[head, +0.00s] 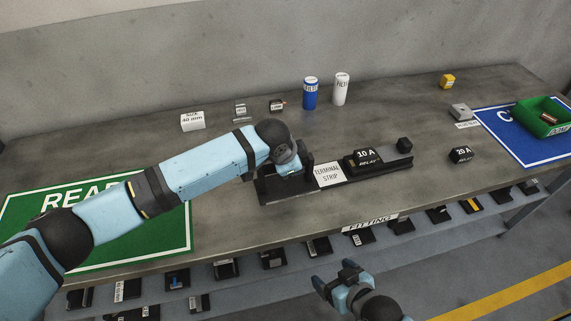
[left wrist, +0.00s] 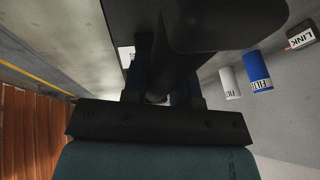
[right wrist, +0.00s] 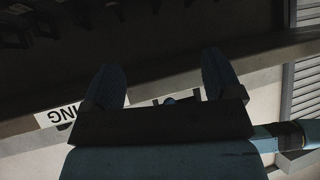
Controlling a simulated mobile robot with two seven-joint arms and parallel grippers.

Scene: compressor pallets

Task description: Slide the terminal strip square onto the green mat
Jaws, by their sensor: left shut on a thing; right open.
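The terminal strip (head: 332,175) is a long dark bar with a white label, lying on the middle of the table. A black 10 A relay (head: 365,158) sits on it. My left gripper (head: 291,173) is shut on the strip's left end; dark surfaces fill the space between its fingers in the left wrist view (left wrist: 160,90). The green mat (head: 150,236) lies flat at the table's left, apart from the strip and partly hidden by my left arm. My right gripper (head: 334,277) is open and empty in front of the table's front edge; its spread fingers show in the right wrist view (right wrist: 165,85).
A blue can (head: 310,93) and a white can (head: 341,89) stand behind the strip. A loose 20 A relay (head: 461,154) lies right of it. A blue mat (head: 505,134) bears a green bin (head: 543,118). Bare table separates strip and green mat.

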